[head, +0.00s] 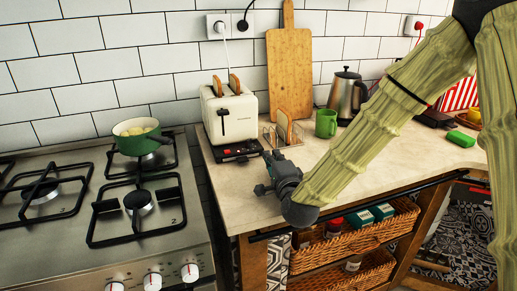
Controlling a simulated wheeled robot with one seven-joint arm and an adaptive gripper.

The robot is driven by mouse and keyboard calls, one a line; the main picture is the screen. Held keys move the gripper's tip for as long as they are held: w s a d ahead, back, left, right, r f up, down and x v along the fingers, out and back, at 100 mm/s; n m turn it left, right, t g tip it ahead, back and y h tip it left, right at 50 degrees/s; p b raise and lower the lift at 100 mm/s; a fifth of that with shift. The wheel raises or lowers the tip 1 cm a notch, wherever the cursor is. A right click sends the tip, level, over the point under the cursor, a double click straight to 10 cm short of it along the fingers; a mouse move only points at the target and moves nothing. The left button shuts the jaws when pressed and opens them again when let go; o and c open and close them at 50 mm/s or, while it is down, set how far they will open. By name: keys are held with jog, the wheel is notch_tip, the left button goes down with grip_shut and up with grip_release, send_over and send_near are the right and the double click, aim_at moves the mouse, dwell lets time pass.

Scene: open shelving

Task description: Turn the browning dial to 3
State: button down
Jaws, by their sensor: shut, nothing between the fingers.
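A cream toaster (229,116) stands upright on the counter near its left end, with two slices of toast (234,84) sticking out of the top. A dark vertical slot with a lever shows on its front. A dark panel (236,151) with small red marks lies at its foot. The browning dial and its setting are too small to make out. My gripper (264,174) is at the end of the pale green arm, over the counter in front and to the right of the toaster. It is shut and empty, apart from the toaster in the picture.
A toast rack (285,131), a green mug (326,123) and a steel kettle (346,97) stand right of the toaster. A wooden board (290,72) leans on the tiles. A green pot (138,137) sits on the gas hob (85,255). Bare counter (232,195) lies in front.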

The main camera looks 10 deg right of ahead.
aim_at(248, 143)
jog(key=w, duration=0.1)
jog(key=w+a, duration=0.1)
jog(key=w, duration=0.1)
jog(key=w+a, duration=0.1)
jog(key=w, duration=0.1)
jog(key=shift+a, duration=0.2)
jog(key=shift+w+a, duration=0.45)
jog(key=shift+a, duration=0.05)
jog(key=shift+h, duration=0.3)
